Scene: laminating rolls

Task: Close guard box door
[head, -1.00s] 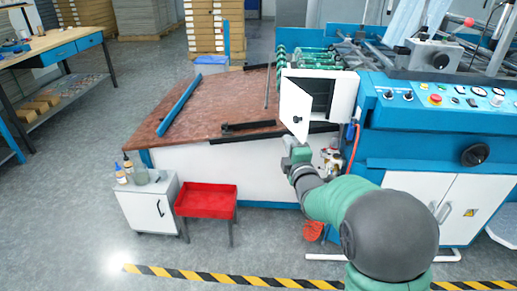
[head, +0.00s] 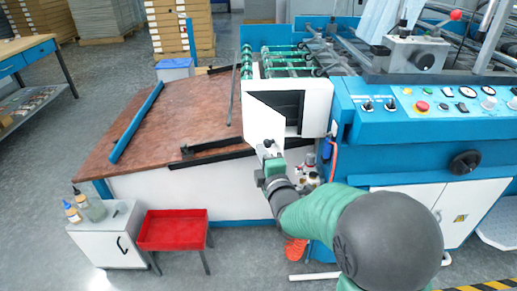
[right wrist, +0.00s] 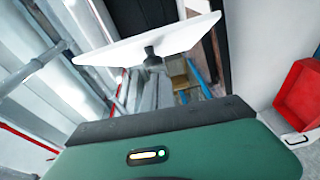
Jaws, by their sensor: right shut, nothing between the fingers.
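The white guard box (head: 318,106) sits on the left end of the blue machine. Its white door (head: 262,118) stands partly open, hinged at the left, and the dark inside (head: 291,105) shows to its right. My right gripper (head: 268,147) is shut and empty at the door's lower edge, in front of its outer face. In the right wrist view the door (right wrist: 150,40) is a tilted white panel just beyond the dark fingertips (right wrist: 152,56). I cannot tell whether they touch it. My left gripper is out of view.
The blue machine (head: 400,150) with its knobs fills the right. A brown sloped table (head: 150,135) with a blue bar (head: 136,122) lies left of the box. A red tray (head: 172,231) and a white cabinet (head: 105,240) stand on the floor at front left.

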